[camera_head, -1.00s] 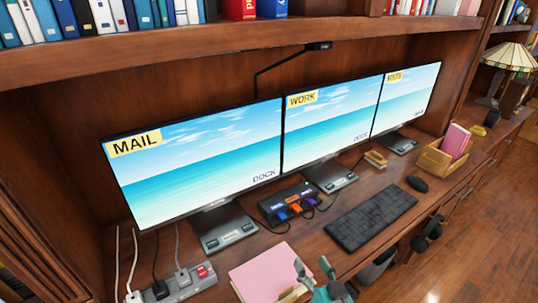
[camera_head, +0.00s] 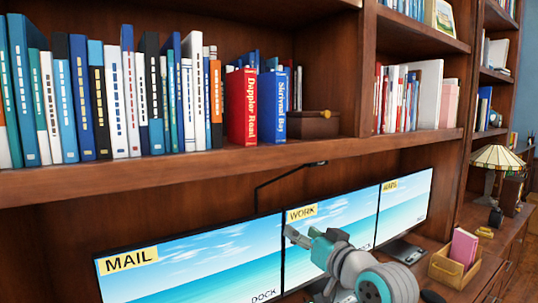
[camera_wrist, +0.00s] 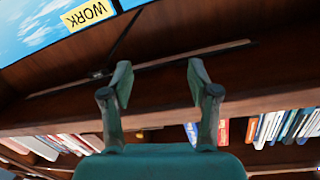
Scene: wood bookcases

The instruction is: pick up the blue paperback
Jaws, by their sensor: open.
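The blue paperback (camera_head: 272,106) stands upright on the shelf above the monitors, with white lettering on its spine. A thicker red book (camera_head: 242,106) stands directly to its left. My gripper (camera_head: 311,237) is in front of the middle monitor, below the shelf and apart from the paperback. In the wrist view, which is upside down, my gripper (camera_wrist: 160,75) has its two fingers spread with nothing between them. There the blue paperback (camera_wrist: 190,133) shows small, partly behind a finger, beside the red book (camera_wrist: 223,132).
A row of books (camera_head: 120,100) fills the shelf's left side. A brown box (camera_head: 313,124) stands right of the paperback. The shelf's front edge (camera_head: 200,165) overhangs the monitors (camera_head: 300,255). A lamp (camera_head: 497,160) and a wooden tray (camera_head: 455,270) are at the right.

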